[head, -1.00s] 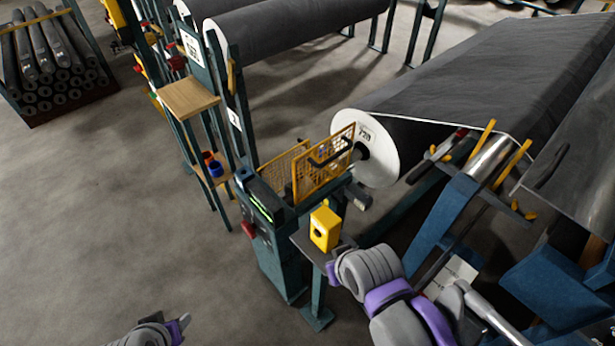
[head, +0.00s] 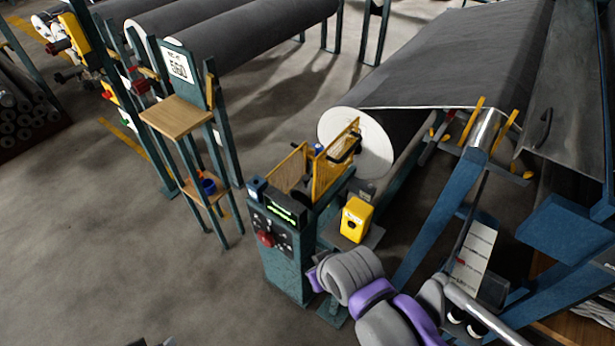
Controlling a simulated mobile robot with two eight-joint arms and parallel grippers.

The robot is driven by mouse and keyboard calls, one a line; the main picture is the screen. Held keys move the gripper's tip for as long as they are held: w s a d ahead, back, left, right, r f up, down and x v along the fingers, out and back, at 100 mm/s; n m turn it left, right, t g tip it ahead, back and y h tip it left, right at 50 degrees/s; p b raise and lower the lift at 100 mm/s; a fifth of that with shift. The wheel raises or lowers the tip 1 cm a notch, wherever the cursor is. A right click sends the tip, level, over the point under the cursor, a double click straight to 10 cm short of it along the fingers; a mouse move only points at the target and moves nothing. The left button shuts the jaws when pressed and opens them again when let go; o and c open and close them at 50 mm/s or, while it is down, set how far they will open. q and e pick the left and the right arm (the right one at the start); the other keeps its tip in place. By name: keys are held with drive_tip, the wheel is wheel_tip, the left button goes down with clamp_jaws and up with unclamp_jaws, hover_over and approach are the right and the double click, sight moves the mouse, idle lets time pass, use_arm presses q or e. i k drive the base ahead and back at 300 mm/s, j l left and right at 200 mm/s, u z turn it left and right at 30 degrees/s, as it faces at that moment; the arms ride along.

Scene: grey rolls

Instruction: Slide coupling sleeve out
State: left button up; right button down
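The big grey roll (head: 450,62) has a white round end face (head: 372,138). Yellow mesh guard panels (head: 332,165) stand in front of that face, above the teal machine stand. A small blue part (head: 318,149) shows between the panels; I cannot tell whether it belongs to the coupling. The coupling sleeve itself cannot be made out behind the mesh. My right arm comes in from the lower right, and its purple-and-grey end (head: 318,274) is in front of the stand, below the yellow box and apart from the guard. Its fingers are hidden. Only a sliver of my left arm shows at the bottom edge.
The teal stand (head: 283,262) carries a panel with a green display and red knob. A yellow box (head: 355,218) sits beside it. A shelf rack with a wooden top (head: 176,116) stands to the left. Blue frame beams (head: 432,222) fill the right. Floor is clear at lower left.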

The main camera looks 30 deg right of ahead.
sight(305, 186)
drive_tip(key=i+j+z, duration=0.3)
drive_tip(key=j, duration=0.35)
drive_tip(key=i+j+z, duration=0.15)
drive_tip(key=i+z, duration=0.2)
drive_tip(key=i, duration=0.25)
drive_tip(key=i+j+z, duration=0.15)
drive_tip(key=i, duration=0.3)
